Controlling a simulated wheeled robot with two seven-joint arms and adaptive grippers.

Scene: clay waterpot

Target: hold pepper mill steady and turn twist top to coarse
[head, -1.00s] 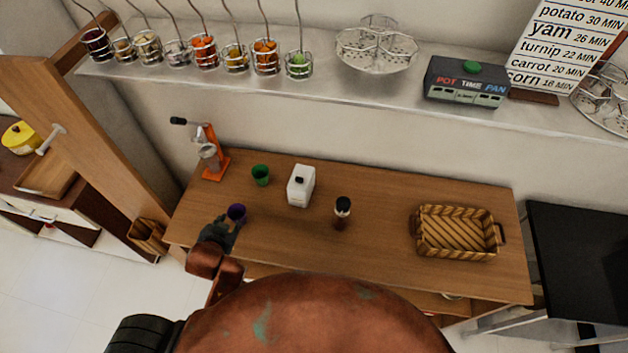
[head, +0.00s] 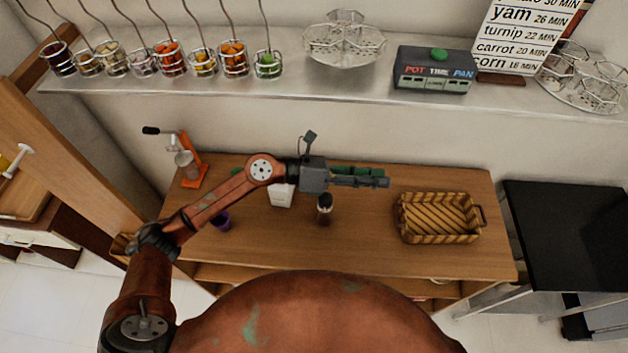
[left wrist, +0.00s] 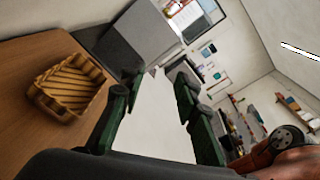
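The pepper mill (head: 325,210) stands upright on the wooden table, with a dark top and a brownish body. It is right of the white box-shaped container (head: 281,196). My left gripper (head: 372,177) hangs above the table, pointing right in the head view. It is behind and to the right of the mill in the picture, not touching it. In the left wrist view its two green fingers (left wrist: 152,98) are spread with nothing between them. The mill does not show in that view. My right gripper is not in view.
A wicker basket (head: 438,218) stands at the table's right end. A metal shelf (head: 290,84) with jars and a timer box (head: 434,70) runs along the wall behind.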

